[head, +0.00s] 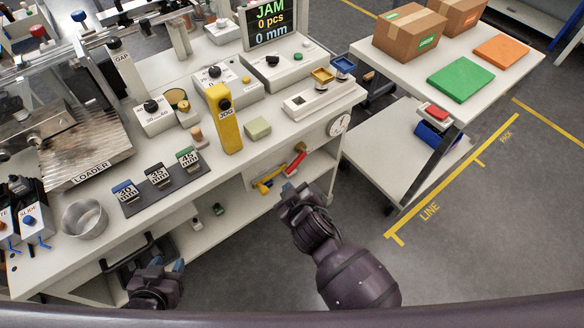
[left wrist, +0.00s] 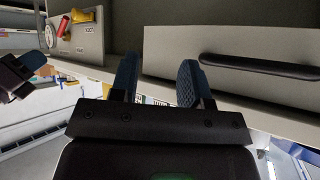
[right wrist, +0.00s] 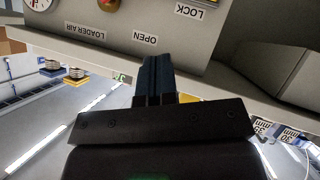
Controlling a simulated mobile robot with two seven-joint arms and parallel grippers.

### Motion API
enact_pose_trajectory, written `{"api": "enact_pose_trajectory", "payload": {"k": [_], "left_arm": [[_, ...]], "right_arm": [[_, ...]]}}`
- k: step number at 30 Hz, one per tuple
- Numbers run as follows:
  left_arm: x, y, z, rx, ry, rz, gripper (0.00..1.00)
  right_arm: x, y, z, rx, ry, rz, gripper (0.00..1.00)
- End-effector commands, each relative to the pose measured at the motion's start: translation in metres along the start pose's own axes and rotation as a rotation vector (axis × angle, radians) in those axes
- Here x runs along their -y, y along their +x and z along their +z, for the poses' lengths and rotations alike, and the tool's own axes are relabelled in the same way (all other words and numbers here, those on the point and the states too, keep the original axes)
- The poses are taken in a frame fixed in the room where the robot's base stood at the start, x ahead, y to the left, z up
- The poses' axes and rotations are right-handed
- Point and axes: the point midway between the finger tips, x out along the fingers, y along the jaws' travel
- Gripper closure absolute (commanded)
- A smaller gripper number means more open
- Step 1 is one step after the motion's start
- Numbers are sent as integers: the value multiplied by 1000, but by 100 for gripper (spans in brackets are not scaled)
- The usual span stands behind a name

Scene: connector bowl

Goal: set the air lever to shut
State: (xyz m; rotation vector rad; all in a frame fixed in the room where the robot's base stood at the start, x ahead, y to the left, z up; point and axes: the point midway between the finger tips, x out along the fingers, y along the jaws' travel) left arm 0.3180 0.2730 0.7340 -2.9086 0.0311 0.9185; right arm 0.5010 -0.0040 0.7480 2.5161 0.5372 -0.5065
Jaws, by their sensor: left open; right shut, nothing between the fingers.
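The red lever handle (head: 296,162) sits slanted on the panel under the bench's front right. It also shows in the left wrist view (left wrist: 64,25). A yellow handle (head: 268,180) is beside it to the left. In the right wrist view the panel's OPEN label (right wrist: 145,38) and LOADER AIR label (right wrist: 87,33) show upside down; the lever is mostly cut off at the top edge. My right gripper (head: 290,190) is shut and empty, just below the red handle in the head view. My left gripper (head: 168,266) is open and empty, low before the bench front.
A round gauge (head: 339,124) is at the panel's right end. A dark bar handle (left wrist: 260,67) crosses the front near my left gripper. A lower shelf (head: 215,222) lies under the bench. A cart (head: 395,165) stands to the right, with open floor in front.

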Motion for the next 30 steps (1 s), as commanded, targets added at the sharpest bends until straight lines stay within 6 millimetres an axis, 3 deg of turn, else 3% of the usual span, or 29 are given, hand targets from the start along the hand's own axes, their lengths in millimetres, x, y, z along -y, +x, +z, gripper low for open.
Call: {"api": "enact_pose_trajectory", "payload": {"k": [3,11,30], "left_arm": [[0,2,2,2,1,1,57],[1,3,3,1,7,2,57],[-4,17,14,13,12,13,57]], "right_arm": [[-6,0,5,25,-167,36,100],[-6,10,7,32,-225,35,100],[-8,106,15,34,-221,31,100]]}}
